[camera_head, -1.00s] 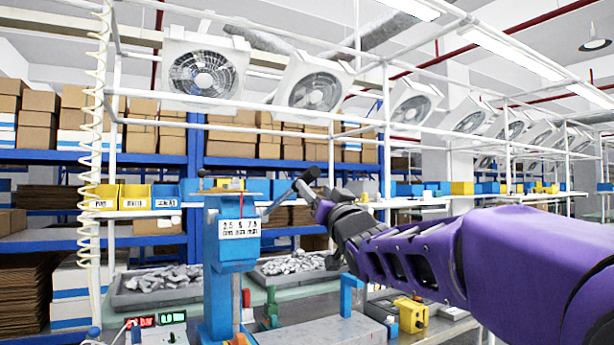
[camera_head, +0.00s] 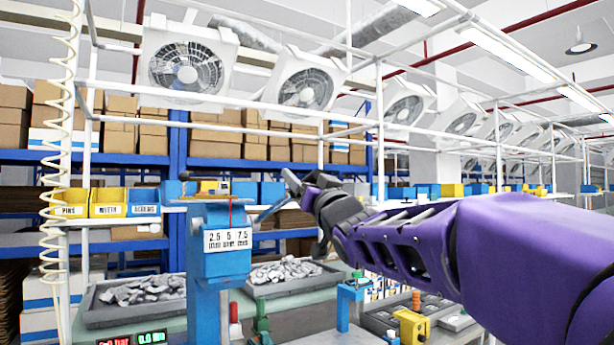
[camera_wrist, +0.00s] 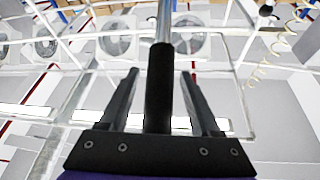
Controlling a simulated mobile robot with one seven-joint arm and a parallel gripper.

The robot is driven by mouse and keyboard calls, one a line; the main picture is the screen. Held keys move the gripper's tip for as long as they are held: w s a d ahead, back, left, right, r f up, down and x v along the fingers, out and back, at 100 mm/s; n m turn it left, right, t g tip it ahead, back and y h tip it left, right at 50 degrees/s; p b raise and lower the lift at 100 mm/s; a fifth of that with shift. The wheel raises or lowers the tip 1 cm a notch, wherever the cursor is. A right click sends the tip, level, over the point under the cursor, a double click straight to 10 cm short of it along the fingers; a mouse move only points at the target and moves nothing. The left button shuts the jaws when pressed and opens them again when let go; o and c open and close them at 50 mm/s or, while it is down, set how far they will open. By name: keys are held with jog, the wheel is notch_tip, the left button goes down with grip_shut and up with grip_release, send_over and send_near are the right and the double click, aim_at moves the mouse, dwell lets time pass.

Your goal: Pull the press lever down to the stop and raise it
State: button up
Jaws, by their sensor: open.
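The blue press (camera_head: 226,245) stands upright on the bench in the head view, with a white scale label on its head. Its grey lever (camera_head: 270,210) slopes up and right from the head towards my gripper (camera_head: 302,188). In the wrist view the lever's black grip (camera_wrist: 160,90) runs between the two fingers of my gripper (camera_wrist: 163,90), with a visible gap on both sides. The fingers are open around the grip. My arm hides part of the grip in the head view.
A blue stand (camera_head: 345,303) and a yellow device (camera_head: 411,326) sit on the bench to the right. A coiled hose (camera_head: 60,150) hangs at left. White frame rails and fans stand beyond.

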jog(key=shift+w+a+r, duration=0.1)
jog(key=shift+w+r, duration=0.05)
jog(key=shift+w, duration=0.2)
grip_shut()
dwell(1.4)
